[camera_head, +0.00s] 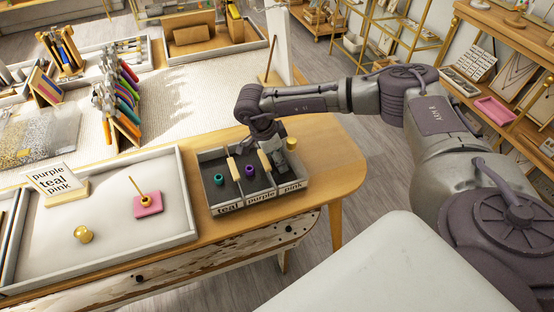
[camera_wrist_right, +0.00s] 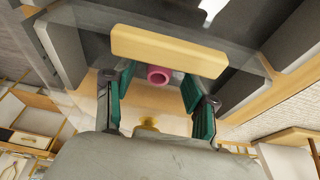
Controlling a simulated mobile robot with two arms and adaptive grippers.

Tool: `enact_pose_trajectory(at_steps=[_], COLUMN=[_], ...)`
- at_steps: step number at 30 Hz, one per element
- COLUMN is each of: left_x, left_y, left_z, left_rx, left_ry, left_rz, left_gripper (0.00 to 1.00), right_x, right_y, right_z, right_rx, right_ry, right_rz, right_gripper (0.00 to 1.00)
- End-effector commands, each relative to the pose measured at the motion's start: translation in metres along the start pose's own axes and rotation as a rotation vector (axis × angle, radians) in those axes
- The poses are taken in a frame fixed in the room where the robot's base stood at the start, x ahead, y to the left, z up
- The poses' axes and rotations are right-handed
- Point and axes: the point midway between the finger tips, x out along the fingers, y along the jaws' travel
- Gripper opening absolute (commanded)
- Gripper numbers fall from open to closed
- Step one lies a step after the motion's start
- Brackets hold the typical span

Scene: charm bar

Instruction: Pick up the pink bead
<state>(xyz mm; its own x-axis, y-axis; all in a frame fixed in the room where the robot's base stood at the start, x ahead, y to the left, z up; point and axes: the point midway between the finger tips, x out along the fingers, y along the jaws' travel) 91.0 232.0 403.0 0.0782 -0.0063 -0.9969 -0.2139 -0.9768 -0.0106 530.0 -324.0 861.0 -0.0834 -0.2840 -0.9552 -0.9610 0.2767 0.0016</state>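The pink bead (camera_wrist_right: 159,75) shows in the right wrist view as a small ring with a dark hole, lying in the tray. My right gripper (camera_wrist_right: 160,103) is open, with its teal-padded fingers apart and the bead seen between and beyond them. In the head view my right gripper (camera_head: 279,158) reaches down into the pink-labelled compartment of the grey sorting tray (camera_head: 226,211); the pink bead is hidden there. A teal bead (camera_head: 219,179) sits in the teal compartment and a purple bead (camera_head: 250,171) in the purple one. My left gripper is not in view.
A gold knob (camera_head: 291,143) stands beside my right gripper. At left a shallow tray (camera_head: 105,256) holds a pink base with a gold pin (camera_head: 148,204), a gold knob (camera_head: 83,234) and a word sign (camera_head: 57,181). Pale handles (camera_head: 265,161) top the compartment dividers.

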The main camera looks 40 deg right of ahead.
Motion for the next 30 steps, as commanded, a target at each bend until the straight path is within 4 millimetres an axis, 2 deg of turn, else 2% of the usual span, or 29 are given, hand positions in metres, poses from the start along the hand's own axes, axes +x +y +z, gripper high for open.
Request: enact_pose_trajectory(at_steps=[1, 6, 8, 18, 23, 30], left_x=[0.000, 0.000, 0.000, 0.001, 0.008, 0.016], left_y=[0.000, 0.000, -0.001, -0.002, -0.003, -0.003], left_z=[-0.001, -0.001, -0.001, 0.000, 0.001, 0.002], left_rx=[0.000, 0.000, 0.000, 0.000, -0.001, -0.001], left_ry=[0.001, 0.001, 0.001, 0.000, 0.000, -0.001], left_rz=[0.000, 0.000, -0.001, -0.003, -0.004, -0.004], left_gripper=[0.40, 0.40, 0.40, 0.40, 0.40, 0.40], right_x=[0.000, -0.001, -0.001, -0.001, -0.007, -0.038], right_y=[0.000, 0.000, 0.000, 0.000, -0.001, -0.001], right_z=[0.000, 0.000, 0.000, 0.001, 0.003, -0.007], right_rx=[0.000, 0.000, 0.000, 0.000, -0.001, 0.000], right_ry=[0.000, -0.001, -0.001, -0.001, -0.002, -0.003], right_rz=[0.000, 0.000, 0.000, -0.001, -0.003, -0.004], right_gripper=[0.47, 0.18, 0.10, 0.10, 0.10, 0.10])
